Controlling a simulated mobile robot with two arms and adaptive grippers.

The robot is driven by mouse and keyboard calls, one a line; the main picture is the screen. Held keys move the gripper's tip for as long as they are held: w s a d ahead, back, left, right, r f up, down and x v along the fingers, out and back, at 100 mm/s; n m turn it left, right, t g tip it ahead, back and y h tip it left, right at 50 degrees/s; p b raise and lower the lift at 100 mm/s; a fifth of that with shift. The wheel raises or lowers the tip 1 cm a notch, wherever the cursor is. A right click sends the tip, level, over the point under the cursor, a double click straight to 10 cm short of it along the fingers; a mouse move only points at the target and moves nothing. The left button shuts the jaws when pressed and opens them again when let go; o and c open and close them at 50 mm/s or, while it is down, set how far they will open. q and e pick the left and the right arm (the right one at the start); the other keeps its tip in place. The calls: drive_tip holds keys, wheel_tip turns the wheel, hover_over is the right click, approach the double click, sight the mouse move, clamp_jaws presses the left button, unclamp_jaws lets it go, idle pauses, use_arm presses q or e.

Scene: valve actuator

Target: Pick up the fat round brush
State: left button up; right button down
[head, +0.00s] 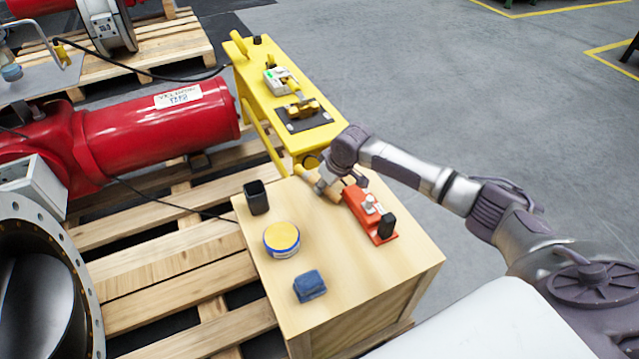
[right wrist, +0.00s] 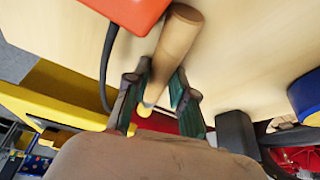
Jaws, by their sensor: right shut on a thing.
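The brush shows as a thick round wooden piece in the right wrist view (right wrist: 174,45), running between the two fingers. In the head view the brush (head: 304,174) is at the far edge of the wooden box top, partly covered by my right gripper. My right gripper (head: 324,184) is shut on the brush; its fingers also show in the right wrist view (right wrist: 160,92), one on each side of it. I cannot make out the bristles. My left gripper is not in view.
An orange-red device (head: 370,213) lies close to the right gripper on the box top (head: 340,265). A black cup (head: 256,198), a yellow-topped round tin (head: 281,239) and a blue block (head: 310,286) stand to the left. A yellow bench (head: 270,93) is beyond.

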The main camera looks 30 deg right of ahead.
drive_tip(key=shift+s+d+f, duration=0.1)
drive_tip(key=shift+f, duration=0.15)
